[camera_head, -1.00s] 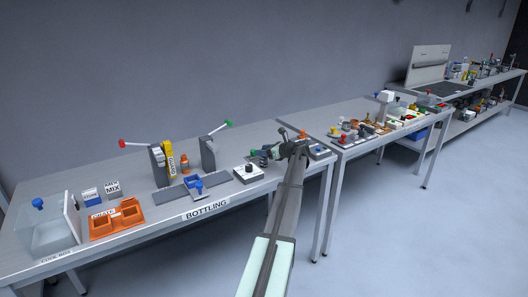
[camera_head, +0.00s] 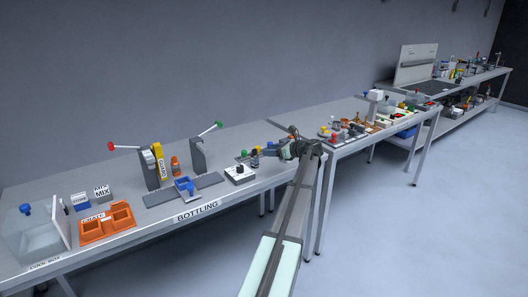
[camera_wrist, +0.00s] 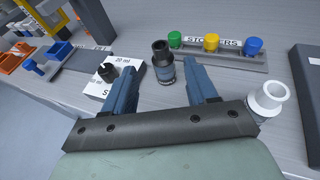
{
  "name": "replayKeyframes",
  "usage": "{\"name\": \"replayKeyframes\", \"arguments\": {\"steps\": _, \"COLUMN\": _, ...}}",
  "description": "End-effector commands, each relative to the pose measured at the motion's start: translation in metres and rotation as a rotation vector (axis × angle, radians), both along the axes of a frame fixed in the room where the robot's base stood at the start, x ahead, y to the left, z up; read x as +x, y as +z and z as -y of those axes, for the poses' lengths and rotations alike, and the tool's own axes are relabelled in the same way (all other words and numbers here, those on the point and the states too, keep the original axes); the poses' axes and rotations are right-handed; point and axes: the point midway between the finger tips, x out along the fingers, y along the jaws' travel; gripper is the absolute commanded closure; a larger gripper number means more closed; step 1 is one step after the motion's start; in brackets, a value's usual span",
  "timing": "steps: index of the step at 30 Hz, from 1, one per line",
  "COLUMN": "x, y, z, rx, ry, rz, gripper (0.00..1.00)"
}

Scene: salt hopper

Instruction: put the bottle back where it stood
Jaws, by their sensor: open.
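A small dark bottle (camera_wrist: 163,66) with a black neck stands upright on the bench in the wrist view, ahead of and between my fingertips. It also shows small in the head view (camera_head: 255,158). My gripper (camera_wrist: 160,75) is open, with its two blue fingers apart and nothing visibly clamped. In the head view my gripper (camera_head: 273,150) is low over the right end of the bottling bench. An orange bottle (camera_head: 175,164) stands farther left, beside the yellow-labelled post. The frames do not show which bottle the task means.
A white box with a black knob (camera_wrist: 104,86) is left of the dark bottle. A stopper rack (camera_wrist: 225,60) with green, yellow and blue stoppers lies behind it. A white funnel-like piece (camera_wrist: 268,98) is close to my right finger. An orange crate (camera_head: 107,225) sits farther left.

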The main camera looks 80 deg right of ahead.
Motion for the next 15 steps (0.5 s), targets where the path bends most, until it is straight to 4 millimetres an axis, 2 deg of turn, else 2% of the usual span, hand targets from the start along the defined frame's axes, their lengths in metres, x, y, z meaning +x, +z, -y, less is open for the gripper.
{"name": "replayKeyframes", "arguments": {"steps": 6, "x": -0.016, "y": 0.005, "z": -0.007, "rx": 0.000, "ry": 0.001, "rz": 0.000, "gripper": 0.43}}
{"name": "replayKeyframes", "arguments": {"steps": 15, "x": -0.019, "y": 0.006, "z": -0.008, "rx": 0.000, "ry": 0.001, "rz": 0.000, "gripper": 0.43}}
